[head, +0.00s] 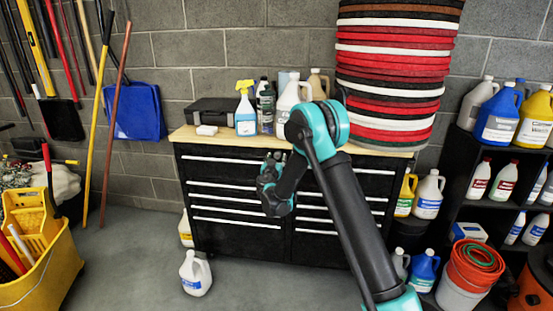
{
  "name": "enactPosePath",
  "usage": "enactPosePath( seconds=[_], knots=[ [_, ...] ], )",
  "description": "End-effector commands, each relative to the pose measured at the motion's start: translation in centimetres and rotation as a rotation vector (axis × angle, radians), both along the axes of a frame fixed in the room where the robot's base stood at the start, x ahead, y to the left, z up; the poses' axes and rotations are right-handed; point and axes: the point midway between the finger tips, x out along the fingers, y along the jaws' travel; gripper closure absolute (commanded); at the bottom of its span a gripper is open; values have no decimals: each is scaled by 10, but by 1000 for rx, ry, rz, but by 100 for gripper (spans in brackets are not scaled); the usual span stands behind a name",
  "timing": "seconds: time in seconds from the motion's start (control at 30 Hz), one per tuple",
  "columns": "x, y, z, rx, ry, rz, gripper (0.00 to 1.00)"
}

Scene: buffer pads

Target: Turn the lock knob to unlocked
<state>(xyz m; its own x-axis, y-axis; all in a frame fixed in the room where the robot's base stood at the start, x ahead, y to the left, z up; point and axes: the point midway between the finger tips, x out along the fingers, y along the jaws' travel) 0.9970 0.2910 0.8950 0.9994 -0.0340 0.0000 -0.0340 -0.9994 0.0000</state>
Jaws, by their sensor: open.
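My gripper (276,160) is at the upper front of a black tool chest (228,238) with a wooden top (204,136). It points away from the camera, and the jaws are open as far as the small view shows. I cannot make out a lock knob; my gripper and arm cover the middle of the chest's upper front. Whether the fingers touch the chest, I cannot tell. The drawers with pale handle strips look shut.
Spray and jug bottles (245,115), a black case (211,111) and a tall pad stack (390,75) stand on the chest. A white jug (196,273) is on the floor. A yellow mop bucket (40,255) is left, a bottle shelf (490,160) right.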

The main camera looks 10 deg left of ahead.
Motion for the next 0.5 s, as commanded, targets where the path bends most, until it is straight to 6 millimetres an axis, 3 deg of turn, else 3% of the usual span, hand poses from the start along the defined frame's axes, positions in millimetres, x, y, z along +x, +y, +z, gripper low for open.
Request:
enactPosePath(
  seconds=[0.33,0.5],
  knots=[
    [4,0,0,0,0,0,51],
    [4,0,0,0,0,0,72]
  ],
)
